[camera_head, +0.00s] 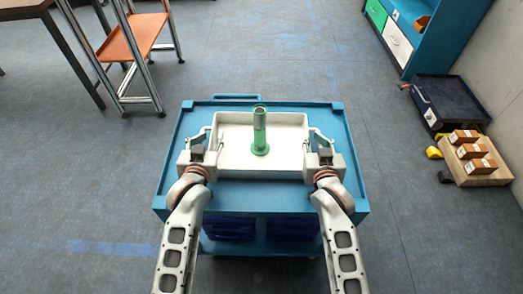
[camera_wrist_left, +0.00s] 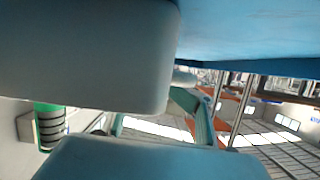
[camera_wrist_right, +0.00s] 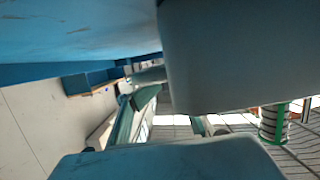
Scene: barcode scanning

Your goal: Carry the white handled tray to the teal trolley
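The white handled tray (camera_head: 235,164) is level over the middle of the teal trolley's top (camera_head: 265,195). A small gap or contact beneath it cannot be told. A green post with a round foot (camera_head: 260,135) stands upright in the tray. My left gripper (camera_head: 201,143) is at the tray's left end, and my right gripper (camera_head: 318,144) is at its right end. Pale blocks fill much of both wrist views, with the trolley's blue surface (camera_wrist_left: 255,25) close by. The grip on the handles is hidden, so whether the fingers are closed cannot be seen.
A table with an orange shelf (camera_head: 135,38) stands at upper left. At right are a dark blue crate (camera_head: 452,100), a wooden board with several orange-brown boxes (camera_head: 487,173) and a blue cabinet (camera_head: 420,35). The floor around the trolley is mostly clear.

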